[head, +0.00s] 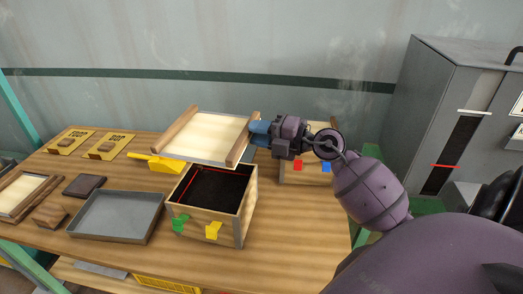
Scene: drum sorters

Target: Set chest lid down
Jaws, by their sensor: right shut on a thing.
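The chest (245,215) is an open wooden box with a dark inside, standing on the table's front half. The chest lid (208,137) is a pale panel with a wooden rail along its left and right sides. It is above and behind the chest, leaving most of the opening uncovered. My right gripper (257,133) is shut on the lid's right rail. I cannot tell whether the lid's far side touches anything. My left gripper is not in view.
A grey tray (115,214) lies left of the chest, with dark and brown blocks beyond it. A yellow tool (163,164) is by the lid's left side. A second box (300,177) with red and blue tabs stands behind right. The table (290,235) is clear right of the chest.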

